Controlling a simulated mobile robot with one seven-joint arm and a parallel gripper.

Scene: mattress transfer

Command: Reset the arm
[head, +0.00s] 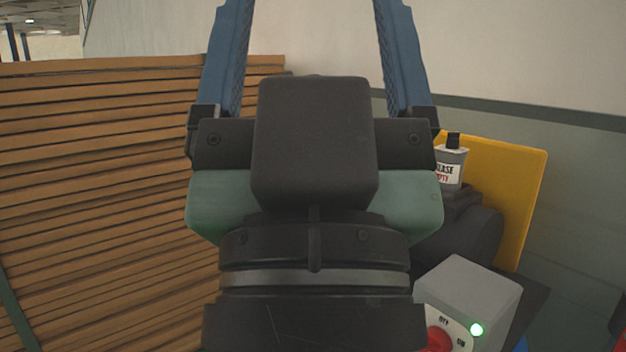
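My gripper (308,50) fills the middle of the head view, close to the camera. Its two blue fingers point up and stand wide apart. The fingertips run past the top edge of the picture.
Slatted brown wood (100,190) takes up the left side. A pale wall (520,55) stands behind.

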